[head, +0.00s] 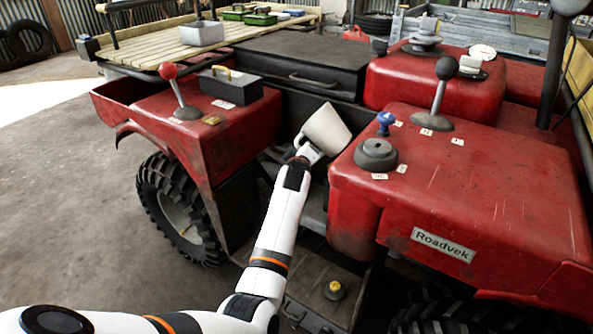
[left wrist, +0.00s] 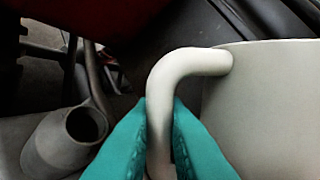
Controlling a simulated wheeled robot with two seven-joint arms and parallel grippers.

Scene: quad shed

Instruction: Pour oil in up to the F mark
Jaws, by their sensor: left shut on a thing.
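A pale jug (head: 327,130) is tilted over the gap between the red body panels of the quad in the head view. My left gripper (head: 307,153) is shut on its handle. In the left wrist view the teal fingers (left wrist: 158,135) clasp the pale curved handle (left wrist: 185,65), and the jug's wall (left wrist: 270,110) is at the right. A grey open-topped neck (left wrist: 65,138) stands to the left of the fingers, apart from the jug. The jug's contents, any oil flow and an F mark cannot be seen. My right gripper is not in view.
A yellow-topped cap (head: 334,290) sits on the footwell. A blue knob (head: 385,119), a dark round cap (head: 376,154) and a black-knobbed lever (head: 438,95) stand on the right red panel. A red-knobbed lever (head: 178,90) and a dark box (head: 231,86) are on the left fender.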

